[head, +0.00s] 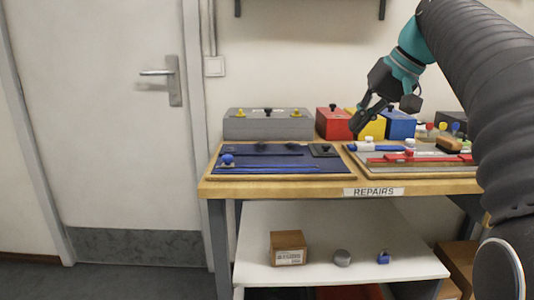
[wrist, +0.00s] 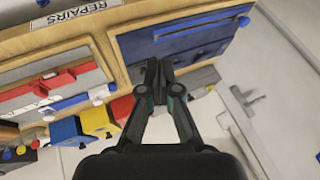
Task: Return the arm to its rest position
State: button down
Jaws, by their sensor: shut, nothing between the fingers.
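My gripper (head: 362,122) is shut and empty. In the head view it hangs from my arm above the back of the repairs bench (head: 260,187), in front of the red box (head: 333,123) and the yellow box (head: 371,127). The gripper also shows in the wrist view (wrist: 159,66), with its fingertips together against the view of the bench. The fingers look apart from the things on the bench. My arm comes in from the right side of the head view.
A blue panel (head: 262,160) and a board with red bars (head: 400,160) lie on the bench. Behind them stand a grey box (head: 268,125) and a blue box (head: 398,125). A lower shelf (head: 340,230) holds a cardboard box (head: 288,248). A closed door (head: 110,120) is at left.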

jog(key=s+a+f+h, duration=0.1)
jog(key=s+f+h, duration=0.1)
jog(key=s+f, duration=1)
jog(key=s+a+f+h, duration=0.1)
jog(key=s+f+h, duration=0.1)
jog(key=s+f, duration=1)
notch_tip(320, 180, down, 6)
jog(key=shift+a+t+h, duration=0.3)
jog(key=shift+t, duration=0.1)
